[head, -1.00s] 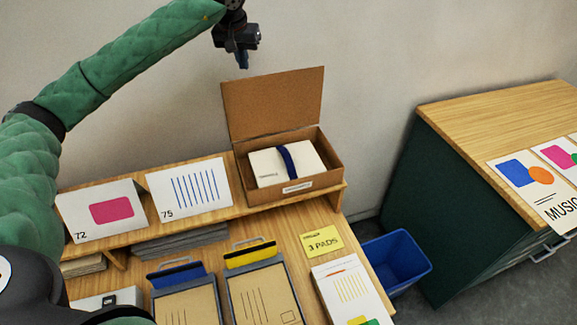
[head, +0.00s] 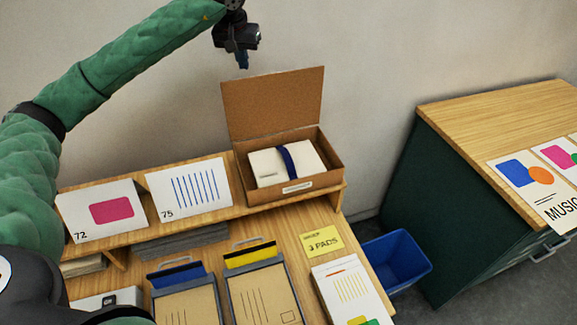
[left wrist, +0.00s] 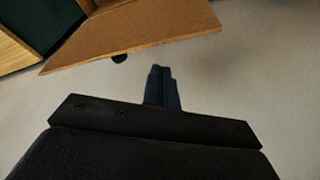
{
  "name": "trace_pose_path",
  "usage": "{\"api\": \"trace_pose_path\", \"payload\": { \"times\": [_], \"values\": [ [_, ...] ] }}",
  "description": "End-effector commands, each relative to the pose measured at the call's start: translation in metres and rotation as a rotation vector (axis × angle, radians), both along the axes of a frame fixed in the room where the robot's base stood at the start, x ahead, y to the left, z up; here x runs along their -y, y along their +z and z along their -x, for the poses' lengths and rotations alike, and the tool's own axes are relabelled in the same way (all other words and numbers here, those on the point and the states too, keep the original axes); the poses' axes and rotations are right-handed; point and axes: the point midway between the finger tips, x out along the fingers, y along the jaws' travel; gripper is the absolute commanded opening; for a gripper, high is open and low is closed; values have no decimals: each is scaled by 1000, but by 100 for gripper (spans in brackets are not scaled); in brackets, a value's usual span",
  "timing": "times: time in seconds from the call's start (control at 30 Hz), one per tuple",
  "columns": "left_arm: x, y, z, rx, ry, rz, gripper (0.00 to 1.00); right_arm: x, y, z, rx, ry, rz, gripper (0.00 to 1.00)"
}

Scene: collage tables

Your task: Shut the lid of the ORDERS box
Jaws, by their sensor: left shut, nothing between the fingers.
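The brown cardboard box (head: 321,184) stands on the raised shelf at the back of the table. A small white label is on its front; I cannot read it. Its lid (head: 272,104) stands open, upright at the back. Inside lies a white bundle (head: 265,168) with a dark blue band. My left gripper (head: 243,62) is shut and empty, above the lid's top edge and apart from it. In the left wrist view the shut fingers (left wrist: 161,88) point towards the wall, and the lid (left wrist: 140,32) shows just beyond them. My right gripper is not in view.
Two cards, numbered 72 (head: 102,210) and 75 (head: 189,198), stand on the shelf left of the box. Clipboards (head: 262,297) and a yellow note (head: 321,241) lie below. A blue bin (head: 397,262) and a green cabinet (head: 440,220) are to the right.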

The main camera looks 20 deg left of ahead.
Motion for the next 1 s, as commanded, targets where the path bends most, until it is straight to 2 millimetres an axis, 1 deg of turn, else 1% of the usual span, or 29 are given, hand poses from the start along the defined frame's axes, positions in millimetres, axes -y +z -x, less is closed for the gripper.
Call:
{"api": "trace_pose_path", "payload": {
  "times": [0.03,0.07,1.0],
  "values": [
    [0,-1,0,0,0,0,0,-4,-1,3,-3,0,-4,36],
    [0,-1,0,0,0,0,0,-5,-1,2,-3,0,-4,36],
    [0,-30,0,0,0,0,0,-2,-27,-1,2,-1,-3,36]
  ]
}}
